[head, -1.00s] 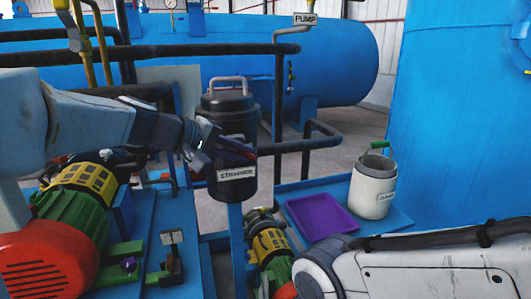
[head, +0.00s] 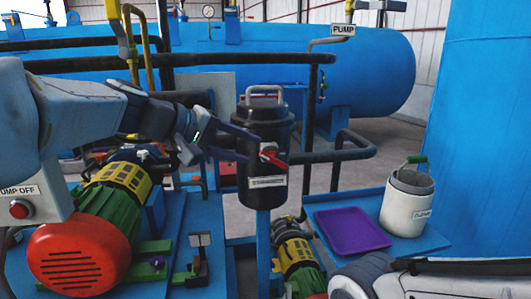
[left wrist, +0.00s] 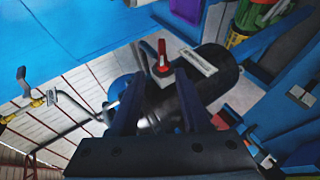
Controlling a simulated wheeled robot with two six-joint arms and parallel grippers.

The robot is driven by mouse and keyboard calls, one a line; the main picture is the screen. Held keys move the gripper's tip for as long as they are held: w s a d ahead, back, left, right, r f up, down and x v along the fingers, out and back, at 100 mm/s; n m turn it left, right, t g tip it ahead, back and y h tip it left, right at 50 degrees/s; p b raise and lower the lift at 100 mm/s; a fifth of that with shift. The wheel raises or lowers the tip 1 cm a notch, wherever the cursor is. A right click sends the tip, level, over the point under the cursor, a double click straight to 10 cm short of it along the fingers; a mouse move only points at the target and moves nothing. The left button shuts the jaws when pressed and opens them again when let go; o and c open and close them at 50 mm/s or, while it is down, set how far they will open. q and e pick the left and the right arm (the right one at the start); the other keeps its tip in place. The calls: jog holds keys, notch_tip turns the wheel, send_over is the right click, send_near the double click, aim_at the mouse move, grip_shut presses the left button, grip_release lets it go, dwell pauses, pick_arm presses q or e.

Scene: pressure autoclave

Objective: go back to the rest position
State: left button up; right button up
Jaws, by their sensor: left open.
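I cannot tell whether a finger touches the strainer. My right arm shows only as a white link at lower right, and its gripper is out of view.
A purple tray (head: 350,231) and a white bucket with a green handle (head: 408,204) stand on a blue platform at right. A pump with a red motor cover (head: 80,258) and a PUMP OFF button box (head: 35,200) are at left. Dark pipes run around the strainer.

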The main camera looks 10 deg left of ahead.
pick_arm(q)
jog(key=shift+v, duration=0.95)
jog(key=s+d+f+m+g+y, duration=0.1)
jog(key=s+d+f+m+g, duration=0.2)
jog(key=s+d+f, duration=0.3)
jog(key=s+d+f+m+g+y, duration=0.1)
jog(key=s+d+f+m+g, duration=0.15)
jog(key=s+d+f, duration=0.4)
jog(key=s+a+f+m+g+y, duration=0.35)
jog(key=s+f+m+y, duration=0.35)
jog(key=s+f, duration=0.65)
notch_tip(320, 180, up, 15)
jog(key=h+p, duration=0.1)
jog(key=p, duration=1.5)
jog(key=shift+a+f+m, duration=0.2)
jog(key=shift+a+m, duration=0.25)
jog(key=shift+w, duration=0.1)
